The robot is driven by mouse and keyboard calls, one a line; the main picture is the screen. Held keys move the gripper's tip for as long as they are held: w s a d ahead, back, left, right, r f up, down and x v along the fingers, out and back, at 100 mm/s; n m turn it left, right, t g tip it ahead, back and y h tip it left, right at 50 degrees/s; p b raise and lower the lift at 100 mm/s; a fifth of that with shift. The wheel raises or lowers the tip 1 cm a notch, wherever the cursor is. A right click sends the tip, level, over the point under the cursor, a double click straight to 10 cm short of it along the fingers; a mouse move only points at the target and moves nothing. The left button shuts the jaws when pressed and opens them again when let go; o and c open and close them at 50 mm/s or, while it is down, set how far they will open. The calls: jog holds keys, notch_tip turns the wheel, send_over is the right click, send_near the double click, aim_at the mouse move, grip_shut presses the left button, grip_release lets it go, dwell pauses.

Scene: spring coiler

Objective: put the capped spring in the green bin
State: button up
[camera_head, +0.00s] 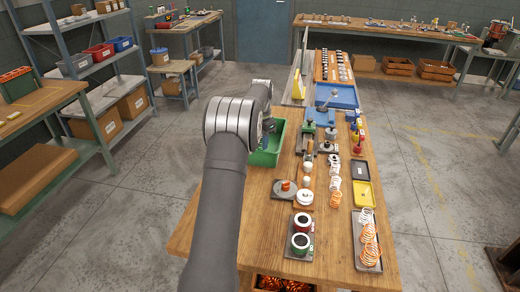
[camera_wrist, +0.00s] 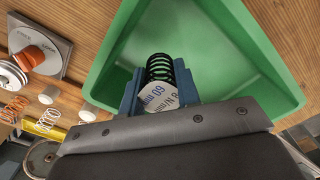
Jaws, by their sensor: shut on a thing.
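The green bin (camera_head: 262,158) stands on the wooden bench, partly hidden by my arm in the head view. In the wrist view the green bin (camera_wrist: 230,60) fills the upper middle, with its sloping walls and floor in sight. My gripper (camera_wrist: 158,80) has blue fingers, shut on a black coil spring (camera_wrist: 160,66) with a white printed label or face at its near end. The spring is over the bin's opening; its height above the floor is hard to tell. In the head view my gripper (camera_head: 268,127) is small and dark at the bin, and the spring is not clear.
A grey plate with an orange part (camera_head: 286,186) lies near the bin, with white discs and several springs (camera_head: 335,190) to the right. The bench's front left (camera_head: 262,215) is bare.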

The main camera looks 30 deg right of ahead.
jog(key=shift+w+a+f, duration=0.15)
jog(key=shift+w+f, duration=0.2)
jog(key=shift+f, duration=1.85)
jog(key=shift+f, duration=0.1)
jog(key=o, duration=0.9)
jog(key=shift+o, duration=0.2)
notch_tip(320, 180, up, 12)
jog(key=shift+r, duration=0.1)
notch_tip(320, 180, down, 13)
jog(key=shift+r, duration=2.25)
